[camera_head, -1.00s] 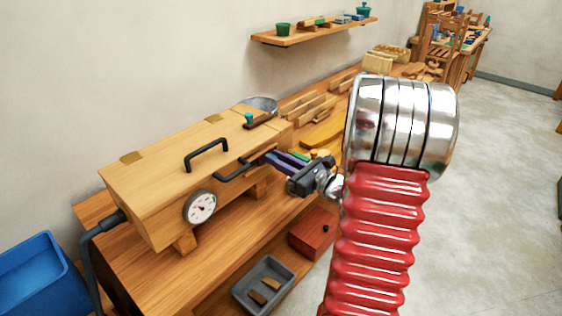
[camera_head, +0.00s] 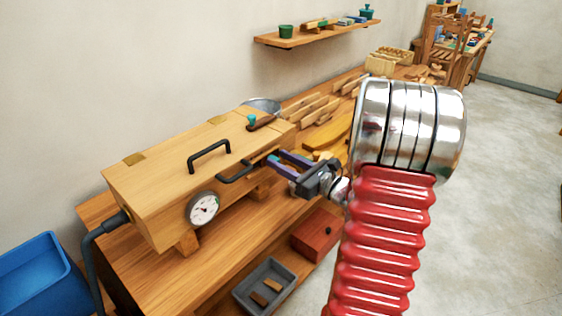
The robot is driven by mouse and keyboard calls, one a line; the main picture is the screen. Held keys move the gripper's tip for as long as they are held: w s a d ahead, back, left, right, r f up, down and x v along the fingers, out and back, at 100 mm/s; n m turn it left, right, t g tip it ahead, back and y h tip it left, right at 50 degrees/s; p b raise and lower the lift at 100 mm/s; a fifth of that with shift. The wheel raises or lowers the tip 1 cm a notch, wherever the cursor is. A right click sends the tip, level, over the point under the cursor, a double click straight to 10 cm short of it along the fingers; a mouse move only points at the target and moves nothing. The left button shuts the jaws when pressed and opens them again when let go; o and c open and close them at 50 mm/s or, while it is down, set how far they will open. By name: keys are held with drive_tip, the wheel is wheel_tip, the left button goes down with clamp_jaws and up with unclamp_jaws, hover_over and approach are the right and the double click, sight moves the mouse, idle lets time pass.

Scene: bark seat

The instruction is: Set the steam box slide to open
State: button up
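The steam box (camera_head: 165,180) is a long wooden box on the bench, with a black lid handle (camera_head: 208,156), a second black handle (camera_head: 236,173) low at its right end and a round gauge (camera_head: 202,208). A dark strip with a teal knob (camera_head: 252,120), which looks like the slide, lies on top near the right end. My gripper (camera_head: 274,158) is beside the box's right end, lower than the knob in the picture. Its two purple-grey fingers are apart, pointing left at the box, with nothing seen between them. I cannot tell whether a fingertip touches the box.
A grey hose (camera_head: 90,250) runs from the box's left end, near a blue bin (camera_head: 38,275). Wooden pieces (camera_head: 318,108) lie on the bench behind my gripper. A red box (camera_head: 315,234) and a grey tray (camera_head: 264,286) are below. Floor at right is clear.

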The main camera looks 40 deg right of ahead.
drive_tip(key=s+d, duration=0.2)
drive_tip(key=s, duration=1.1)
drive_tip(key=shift+d, duration=0.25)
drive_tip(key=s+a+f+n+g+y, duration=0.1)
drive_tip(key=s+a+f+n+g, duration=0.35)
drive_tip(key=a+n+g, duration=0.35)
drive_tip(key=s+a+f+n+g+y, duration=0.1)
drive_tip(key=s+a+f+n+g, duration=0.4)
drive_tip(key=a+n, duration=0.5)
drive_tip(key=w+a+r+n+t+h, duration=0.1)
drive_tip(key=a+r+n+h, duration=0.4)
drive_tip(key=a+r+n, duration=0.8)
drive_tip(key=a+n, duration=0.1)
drive_tip(key=n, duration=0.1)
drive_tip(key=shift+r+n, duration=0.25)
drive_tip(key=shift+n, duration=0.15)
